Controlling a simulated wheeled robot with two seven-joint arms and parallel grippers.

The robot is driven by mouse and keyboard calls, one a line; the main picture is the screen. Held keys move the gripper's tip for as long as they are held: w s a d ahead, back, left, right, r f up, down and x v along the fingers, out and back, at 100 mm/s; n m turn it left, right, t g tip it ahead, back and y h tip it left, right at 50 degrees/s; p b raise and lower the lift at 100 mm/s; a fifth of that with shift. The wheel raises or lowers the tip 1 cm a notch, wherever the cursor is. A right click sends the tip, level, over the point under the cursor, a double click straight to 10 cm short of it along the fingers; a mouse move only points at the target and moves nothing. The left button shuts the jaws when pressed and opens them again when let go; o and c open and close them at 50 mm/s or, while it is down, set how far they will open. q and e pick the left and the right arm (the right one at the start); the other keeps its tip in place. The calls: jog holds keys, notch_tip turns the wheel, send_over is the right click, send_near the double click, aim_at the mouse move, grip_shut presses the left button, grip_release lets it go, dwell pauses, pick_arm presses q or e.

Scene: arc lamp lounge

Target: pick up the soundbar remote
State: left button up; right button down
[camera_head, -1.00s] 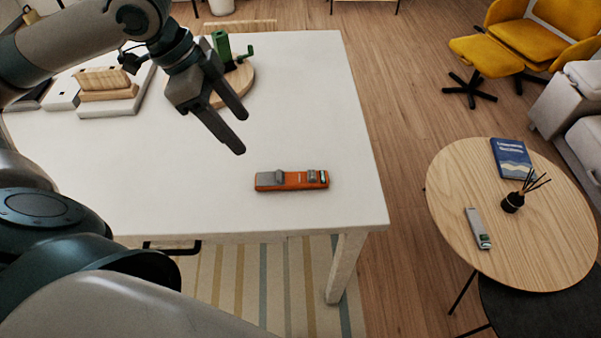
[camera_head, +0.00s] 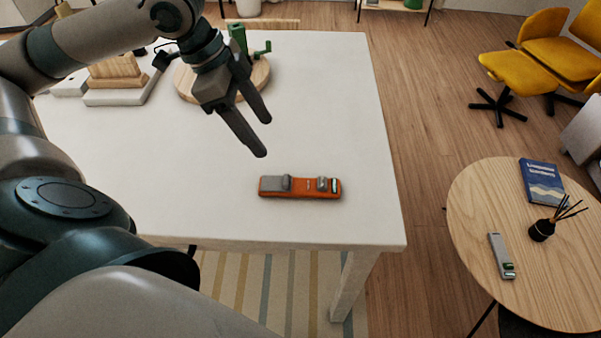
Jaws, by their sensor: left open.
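A slim grey bar with a small green patch near one end (camera_head: 501,255) lies on the round wooden table (camera_head: 477,215) at the right; it looks like a remote. An orange and grey bar-shaped device (camera_head: 300,187) lies on the white table (camera_head: 345,120), near its front right corner. I cannot tell for certain which is the soundbar remote. My left gripper (camera_head: 265,137) is open and empty above the white table, its fingers pointing down and right. It is just beyond the orange device and apart from it, far from the grey bar. My right gripper is not in view.
A round wooden board (camera_head: 185,84) with a green cranked device (camera_head: 238,40) is behind my left gripper. Wooden floor separates the tables. A yellow chair (camera_head: 560,50) is at the back right.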

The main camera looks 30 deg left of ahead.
pick_arm(q)
jog(key=p, duration=0.1)
send_near(297, 185)
jog(key=shift+x, duration=1.15)
jog(key=shift+w+d+f, duration=0.25)
jog(key=shift+d+f, duration=0.05)
jog(key=shift+f, duration=0.05)
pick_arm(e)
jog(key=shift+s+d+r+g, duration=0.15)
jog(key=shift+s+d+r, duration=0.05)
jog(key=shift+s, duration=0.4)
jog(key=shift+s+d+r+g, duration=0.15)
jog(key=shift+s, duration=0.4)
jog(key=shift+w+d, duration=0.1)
pick_arm(q)
jog(key=shift+d+f+p, duration=0.15)
jog(key=shift+f+p, duration=0.2)
jog(key=shift+f, duration=0.15)
jog(key=shift+p+x, duration=0.45)
jog(key=shift+x, duration=1.6)
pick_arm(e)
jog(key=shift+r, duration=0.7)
